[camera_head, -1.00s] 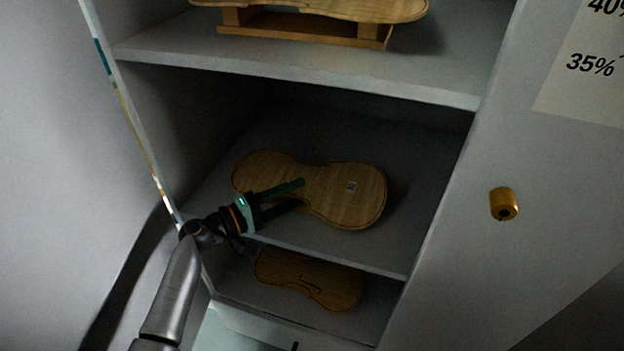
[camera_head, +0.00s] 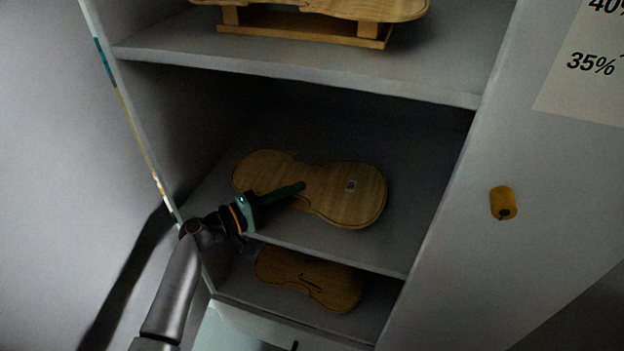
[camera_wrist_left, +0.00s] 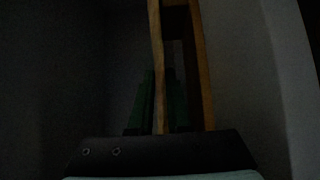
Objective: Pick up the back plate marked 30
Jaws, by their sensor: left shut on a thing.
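A pale wooden violin plate (camera_head: 345,205) lies on the middle shelf of the cabinet, with a small tag on its right half; the tag's number is too small to read. My left gripper (camera_head: 298,190) reaches in from the left and is shut on the plate at its waist. One green finger lies over the plate's upper face; the other is mostly hidden beneath. In the left wrist view, the plate's thin edge (camera_wrist_left: 157,55) stands between the two green fingers (camera_wrist_left: 160,100). My right gripper is not in view.
Another wooden plate with a dark sound hole (camera_head: 310,280) lies on the lower shelf. The upper shelf (camera_head: 300,72) holds a plate on a wooden stand (camera_head: 300,27). The middle shelf's back is dark.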

